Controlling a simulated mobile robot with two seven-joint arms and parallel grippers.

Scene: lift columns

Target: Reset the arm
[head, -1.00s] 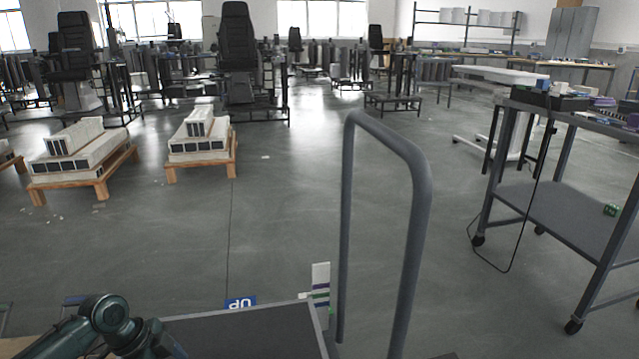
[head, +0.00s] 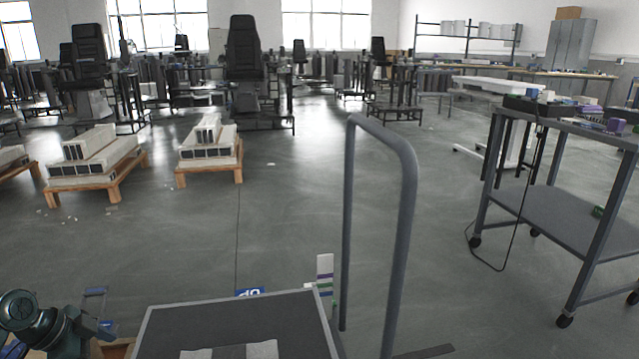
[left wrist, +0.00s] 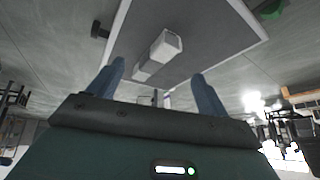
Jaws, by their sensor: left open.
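My left gripper (head: 100,311) is at the lower left of the head view, left of the cart's grey deck (head: 240,318). Its two bluish fingers are apart with nothing between them. They also show in the left wrist view (left wrist: 157,88), spread wide. A pale, box-like column piece (left wrist: 166,46) lies on the grey deck in the left wrist view, beyond the fingers and clear of them. At the bottom of the head view, pale pieces (head: 262,349) on the deck are cut off by the picture edge. My right gripper is not in view.
The cart's tall grey handle (head: 403,230) rises at the deck's right. A wheeled shelf trolley (head: 560,212) stands at right. Wooden pallets (head: 215,174) with stacked white columns stand at back left.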

